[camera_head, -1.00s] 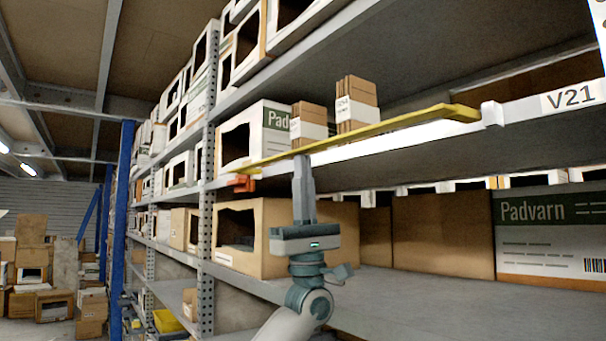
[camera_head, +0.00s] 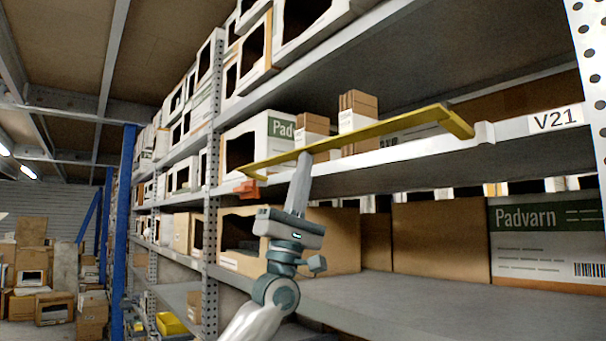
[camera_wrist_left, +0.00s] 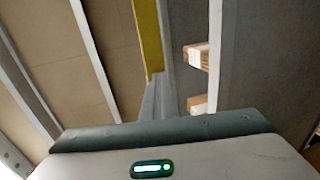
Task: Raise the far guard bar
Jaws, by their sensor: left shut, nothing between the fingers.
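The yellow guard bar (camera_head: 350,137) runs along the front of the upper shelf, in front of the small cartons. Its right end bends down to a white bracket (camera_head: 484,134), and its left end is near an orange piece (camera_head: 249,189) by the rack post. My left gripper (camera_head: 305,156) points up from below, shut and empty, with its fingertips at the bar's underside. I cannot tell for certain whether they touch. In the left wrist view the bar (camera_wrist_left: 149,38) also shows just beyond the shut fingers (camera_wrist_left: 153,92). My right gripper is out of view.
Small cartons (camera_head: 357,122) and an open Padvarn box (camera_head: 277,135) stand on the upper shelf behind the bar. The shelf below holds brown boxes (camera_head: 440,240), with bare shelf in front. A perforated post (camera_head: 210,235) stands left of my gripper.

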